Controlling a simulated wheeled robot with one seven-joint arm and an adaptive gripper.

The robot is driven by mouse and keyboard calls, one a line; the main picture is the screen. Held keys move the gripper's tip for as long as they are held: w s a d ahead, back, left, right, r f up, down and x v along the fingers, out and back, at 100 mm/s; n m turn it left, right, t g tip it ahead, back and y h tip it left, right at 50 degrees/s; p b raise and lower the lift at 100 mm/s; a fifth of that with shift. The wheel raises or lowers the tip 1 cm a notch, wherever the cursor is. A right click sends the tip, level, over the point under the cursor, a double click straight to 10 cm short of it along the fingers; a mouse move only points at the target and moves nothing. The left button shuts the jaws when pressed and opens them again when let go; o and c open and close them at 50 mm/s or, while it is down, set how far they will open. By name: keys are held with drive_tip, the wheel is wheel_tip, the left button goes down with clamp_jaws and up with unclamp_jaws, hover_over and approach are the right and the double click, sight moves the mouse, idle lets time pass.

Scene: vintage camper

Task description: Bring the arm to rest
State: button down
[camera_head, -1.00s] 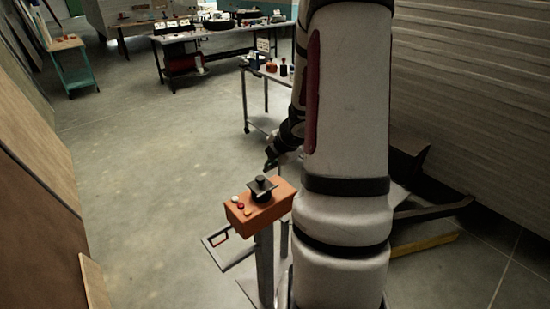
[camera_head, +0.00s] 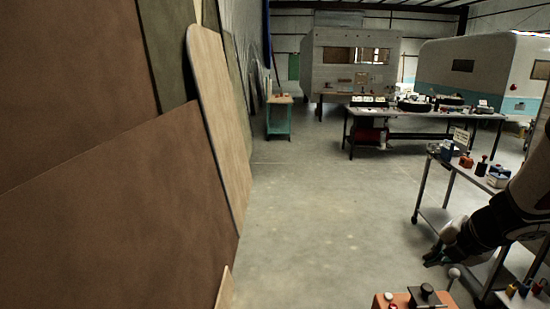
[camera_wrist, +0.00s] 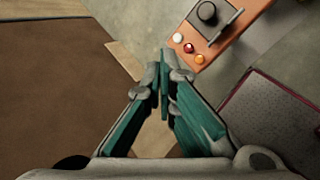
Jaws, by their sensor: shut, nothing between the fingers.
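My arm enters the head view from the right edge and ends in my gripper (camera_head: 434,260), which hangs beside the metal cart. In the wrist view my gripper (camera_wrist: 164,70) has its teal fingers together at the tips, with nothing between them. An orange control box (camera_wrist: 212,42) with a black knob and white, red and orange buttons lies just beyond the fingertips in that picture. The same box (camera_head: 392,300) shows at the bottom edge of the head view. I cannot tell the gap between gripper and box.
A metal cart (camera_head: 430,214) with small coloured items stands at the right. A long workbench (camera_head: 421,113) and a teal stand (camera_head: 278,120) are farther back. Brown panels (camera_head: 120,215) lean along the left. The concrete floor (camera_head: 315,215) in the middle is clear.

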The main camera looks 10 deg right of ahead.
drive_tip(key=s+a+r+n+y, duration=0.1)
drive_tip(key=a+r+n, duration=0.4)
drive_tip(key=a+n, duration=0.6)
drive_tip(key=a+r+n+y, duration=0.1)
drive_tip(key=a+r+n, duration=0.4)
drive_tip(key=a+n, duration=0.5)
drive_tip(key=s+a+r+n, duration=0.1)
drive_tip(key=s+n, duration=0.3)
drive_tip(key=n, duration=0.5)
drive_tip(key=s+a+r+n+h, duration=0.1)
drive_tip(key=s+a+r+n, duration=0.1)
drive_tip(key=n, duration=0.8)
drive_tip(key=s+a+r+n+g, duration=0.1)
drive_tip(key=s+a+r+n, duration=0.1)
drive_tip(key=s+n, duration=0.4)
drive_tip(key=a+n, duration=0.1)
drive_tip(key=n, duration=0.2)
drive_tip(key=shift+s+r, duration=0.15)
drive_tip(key=shift+s, duration=0.1)
